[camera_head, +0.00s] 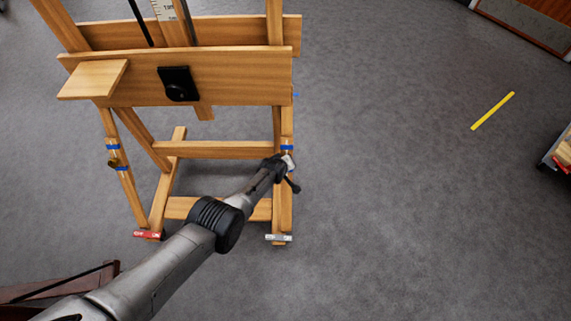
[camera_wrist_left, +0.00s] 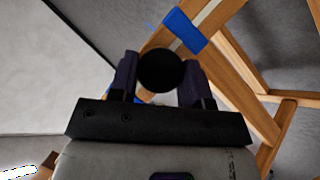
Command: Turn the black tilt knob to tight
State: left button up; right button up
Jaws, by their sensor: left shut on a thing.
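The black tilt knob (camera_wrist_left: 161,71) is a round black disc in the left wrist view, between the two dark fingers of my left gripper (camera_wrist_left: 160,78). The fingers are shut on its sides. It sits beside a wooden easel leg with a blue band (camera_wrist_left: 187,30). In the head view my left gripper (camera_head: 287,170) is at the easel's right leg, just below a blue band (camera_head: 287,147). My gripper and wrist hide the knob there. I see no mark showing how tight it is. My right gripper is in neither view.
The wooden easel (camera_head: 225,80) has a black plate with a knob (camera_head: 179,84) on its crossboard and a brass-coloured knob (camera_head: 113,162) on its left leg. Grey floor (camera_head: 400,200) is clear to the right, with a yellow strip (camera_head: 493,110).

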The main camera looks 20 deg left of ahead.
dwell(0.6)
pick_arm(q)
jog(key=o, duration=0.9)
jog(key=shift+s+r+p, duration=0.2)
jog(key=shift+r+p, duration=0.25)
jog(key=shift+p, duration=0.2)
jog(key=p+v, duration=1.3)
jog(key=p, duration=0.4)
jog(key=shift+d+p, duration=0.1)
jog(key=shift+p, duration=0.25)
